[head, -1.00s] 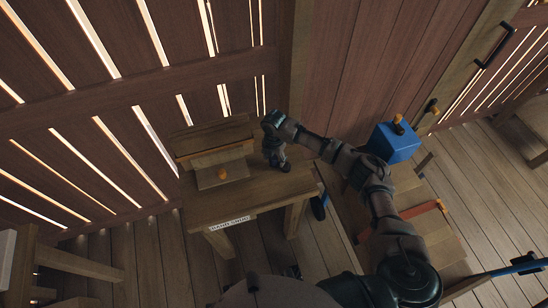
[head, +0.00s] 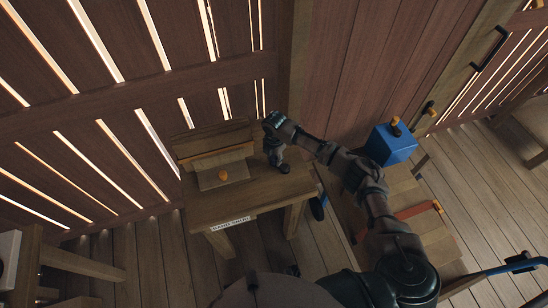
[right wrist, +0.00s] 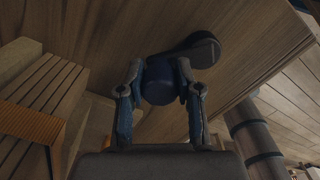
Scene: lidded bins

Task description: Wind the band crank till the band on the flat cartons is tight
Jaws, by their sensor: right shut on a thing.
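My right gripper (head: 274,160) reaches down at the right end of a small wooden bench (head: 240,205). In the right wrist view it is shut on a dark blue round knob (right wrist: 160,84), with a finger on each side. A dark crank arm (right wrist: 196,48) runs from behind the knob to the upper right, so this looks like the band crank. In the head view my gripper hides most of the crank. My left gripper is out of view.
A blue box (head: 390,144) with an orange knob stands right of my arm, above wooden boards. A blue bar (head: 490,271) with a black end is at the lower right. A slatted wall (head: 95,110) rises behind the bench. Open plank floor lies in front.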

